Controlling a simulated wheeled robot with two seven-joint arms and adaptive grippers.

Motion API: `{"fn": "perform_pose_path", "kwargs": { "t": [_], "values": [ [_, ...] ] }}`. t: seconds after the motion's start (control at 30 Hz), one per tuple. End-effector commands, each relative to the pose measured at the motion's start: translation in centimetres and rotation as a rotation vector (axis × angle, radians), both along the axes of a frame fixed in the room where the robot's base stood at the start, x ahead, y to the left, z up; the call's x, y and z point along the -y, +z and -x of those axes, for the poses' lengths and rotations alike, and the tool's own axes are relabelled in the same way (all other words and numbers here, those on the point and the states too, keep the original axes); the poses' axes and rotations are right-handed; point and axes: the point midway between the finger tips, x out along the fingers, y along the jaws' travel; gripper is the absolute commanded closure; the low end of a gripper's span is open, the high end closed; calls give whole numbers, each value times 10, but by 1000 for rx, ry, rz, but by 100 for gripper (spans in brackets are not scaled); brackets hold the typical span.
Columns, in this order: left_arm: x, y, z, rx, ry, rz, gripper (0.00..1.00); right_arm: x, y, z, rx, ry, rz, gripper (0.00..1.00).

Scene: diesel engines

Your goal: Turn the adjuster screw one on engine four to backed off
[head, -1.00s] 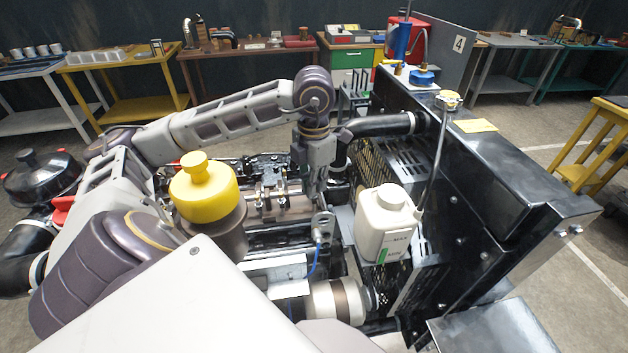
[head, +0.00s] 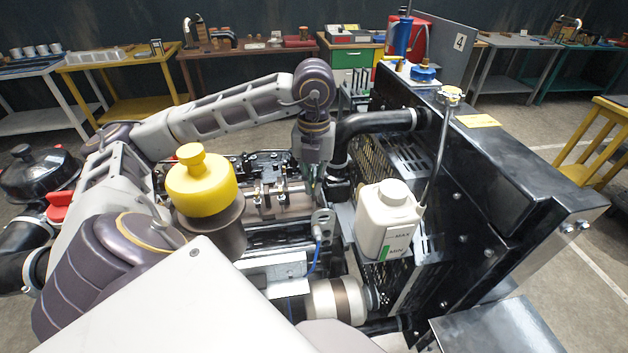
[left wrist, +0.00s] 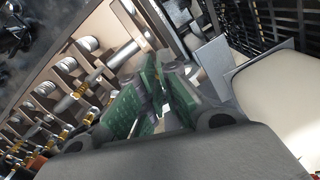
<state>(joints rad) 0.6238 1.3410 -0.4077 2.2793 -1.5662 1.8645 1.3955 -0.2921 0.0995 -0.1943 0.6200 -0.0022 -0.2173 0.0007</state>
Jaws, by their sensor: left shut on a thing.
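Engine four (head: 282,232) fills the middle of the head view, with its valve gear uncovered. My left gripper (head: 317,188) points down at the radiator end of the valve gear. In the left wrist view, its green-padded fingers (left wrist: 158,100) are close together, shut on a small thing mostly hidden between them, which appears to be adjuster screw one. Other adjuster screws with brass-coloured nuts (left wrist: 78,93) stand in a row to the left of the fingers. The held screw's angle cannot be read. My right gripper is not in view.
A white coolant bottle (head: 387,225) stands close right of the gripper, before the black radiator (head: 515,170). A black hose (head: 375,122) runs behind the gripper. A yellow-capped canister (head: 203,185) stands at left, near my arm. Benches line the back wall.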

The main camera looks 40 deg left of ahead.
Motion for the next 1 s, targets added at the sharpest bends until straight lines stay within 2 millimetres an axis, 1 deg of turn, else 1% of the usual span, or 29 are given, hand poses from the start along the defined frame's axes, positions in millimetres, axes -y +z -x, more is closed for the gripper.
{"fn": "perform_pose_path", "kwargs": {
  "t": [1.0],
  "values": [
    [0,0,0,0,808,0,100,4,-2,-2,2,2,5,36]
  ]
}}
